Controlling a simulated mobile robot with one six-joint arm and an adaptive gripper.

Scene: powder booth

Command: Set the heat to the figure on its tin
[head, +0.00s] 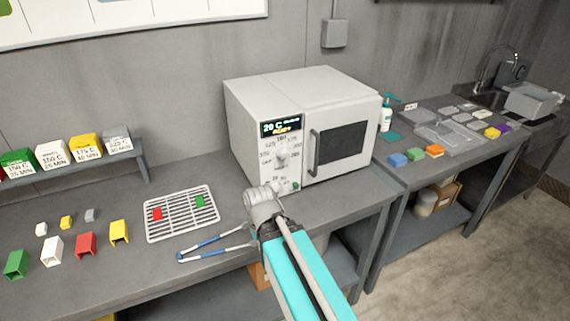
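The white oven (300,115) stands on the bench with its dark-windowed door shut. Its display (281,127) reads about 20 C, with a smaller yellow line I cannot read. The heat dial (281,160) below has figures around it; its pointer setting is too small to tell. Tins stand on the shelf at left: a green tin (18,164), a white tin (53,154), a yellow tin (87,147) and a grey tin (118,139). Their labels give temperatures and minutes, partly legible. My wrist is in front of the oven's lower left; my gripper's fingers are not distinguishable.
A wire rack (181,226) holds a red piece (158,213) and a green piece (199,201). Blue-handled tongs (205,240) lie beside it. Small coloured blocks stand at left. The right bench (395,140) holds trays, blocks and a bottle (387,116).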

